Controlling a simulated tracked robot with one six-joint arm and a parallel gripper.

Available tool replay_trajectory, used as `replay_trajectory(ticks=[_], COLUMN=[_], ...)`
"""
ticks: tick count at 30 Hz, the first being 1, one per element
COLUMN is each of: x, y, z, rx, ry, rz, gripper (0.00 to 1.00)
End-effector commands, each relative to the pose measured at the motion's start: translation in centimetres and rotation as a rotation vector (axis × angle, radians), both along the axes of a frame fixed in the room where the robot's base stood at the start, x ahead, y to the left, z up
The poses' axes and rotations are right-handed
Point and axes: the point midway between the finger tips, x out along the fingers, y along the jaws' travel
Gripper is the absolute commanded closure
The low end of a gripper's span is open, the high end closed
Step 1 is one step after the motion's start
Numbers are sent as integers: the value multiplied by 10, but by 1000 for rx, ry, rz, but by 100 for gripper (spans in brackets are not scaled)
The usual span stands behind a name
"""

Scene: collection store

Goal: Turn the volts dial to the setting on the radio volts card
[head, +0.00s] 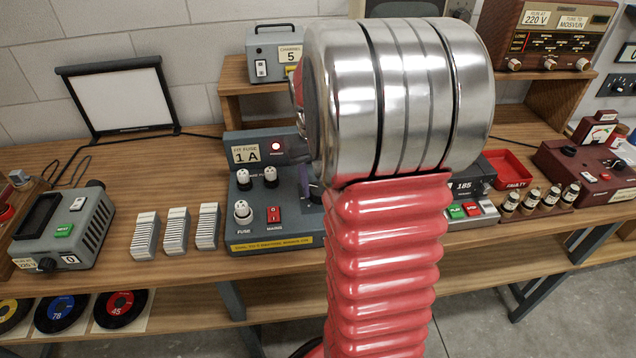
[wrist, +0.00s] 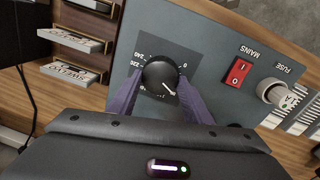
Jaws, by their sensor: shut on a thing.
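The volts dial (wrist: 160,76) is a round black knob on a dark square plate of the grey bench unit (wrist: 215,60). In the wrist view its white pointer aims to the lower right, between the 0 mark and a partly hidden number at the bottom; 220 and 240 are on the left. My gripper (wrist: 161,82) has its purple fingers on both sides of the knob and is shut on it. The radio volts card (head: 537,18) on the brown radio (head: 550,45) reads "RUN AT 220 V".
The bench unit carries a red mains switch (head: 273,214), fuse holders and a lit red lamp (head: 276,146).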

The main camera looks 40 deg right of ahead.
Motion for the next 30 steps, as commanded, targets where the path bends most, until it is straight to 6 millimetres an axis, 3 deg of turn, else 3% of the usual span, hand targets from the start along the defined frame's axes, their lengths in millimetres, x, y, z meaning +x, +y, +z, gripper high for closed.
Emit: replay_trajectory(ticks=[30], x=[1], y=[-5], z=[2], rx=[1], ry=[-7], rz=[-965], gripper=[78])
